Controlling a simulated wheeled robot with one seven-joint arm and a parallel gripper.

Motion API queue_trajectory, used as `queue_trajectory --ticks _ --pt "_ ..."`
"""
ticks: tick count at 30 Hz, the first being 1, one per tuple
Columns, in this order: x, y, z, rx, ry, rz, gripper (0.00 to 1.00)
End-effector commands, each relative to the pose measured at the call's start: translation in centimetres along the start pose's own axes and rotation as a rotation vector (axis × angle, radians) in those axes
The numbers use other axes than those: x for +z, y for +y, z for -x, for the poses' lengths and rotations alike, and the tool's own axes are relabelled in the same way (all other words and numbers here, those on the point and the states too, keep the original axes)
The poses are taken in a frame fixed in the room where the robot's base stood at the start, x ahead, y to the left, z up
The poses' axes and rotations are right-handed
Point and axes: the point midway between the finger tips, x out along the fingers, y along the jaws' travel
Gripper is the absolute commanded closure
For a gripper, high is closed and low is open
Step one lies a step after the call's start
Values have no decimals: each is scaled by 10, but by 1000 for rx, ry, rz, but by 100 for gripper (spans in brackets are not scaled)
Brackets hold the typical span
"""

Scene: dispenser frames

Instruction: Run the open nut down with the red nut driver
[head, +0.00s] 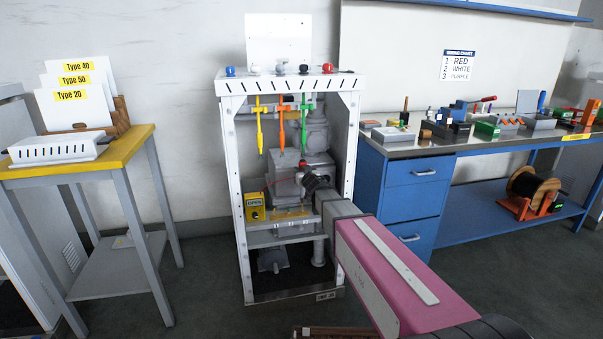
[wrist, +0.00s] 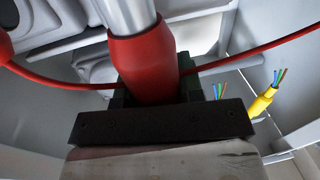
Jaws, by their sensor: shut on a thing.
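The red nut driver (wrist: 143,65) has a thick red grip and a bare silver shaft that runs out of the top of the wrist view. My gripper (wrist: 150,92) is shut around its red grip. In the head view my gripper (head: 314,181) reaches into the white frame, and only a small red part of the driver (head: 303,163) shows there. A yellow box (head: 256,207) marked OPEN sits at the lower left inside the frame. I cannot make out the open nut in either view, nor whether the driver tip touches anything.
The white frame (head: 352,130) has uprights close around my arm. Yellow (head: 259,125), orange (head: 282,125) and green (head: 304,122) pieces hang inside it. A red cable (wrist: 60,80) passes behind the driver. A yellow-topped table (head: 135,140) stands left, a blue workbench (head: 400,185) right.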

Motion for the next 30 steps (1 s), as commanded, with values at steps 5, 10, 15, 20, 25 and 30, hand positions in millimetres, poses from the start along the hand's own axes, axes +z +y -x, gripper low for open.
queue_trajectory --ticks 5,10,15,20,25,30 --pt "11 0 0 0 -1 -2 100" --pt "25 0 -1 0 -1 -1 100" --pt "38 0 0 -1 0 -1 100" --pt "48 0 0 0 0 0 100" --pt "53 0 0 0 0 -1 100" --pt "54 0 0 0 1 -1 100"
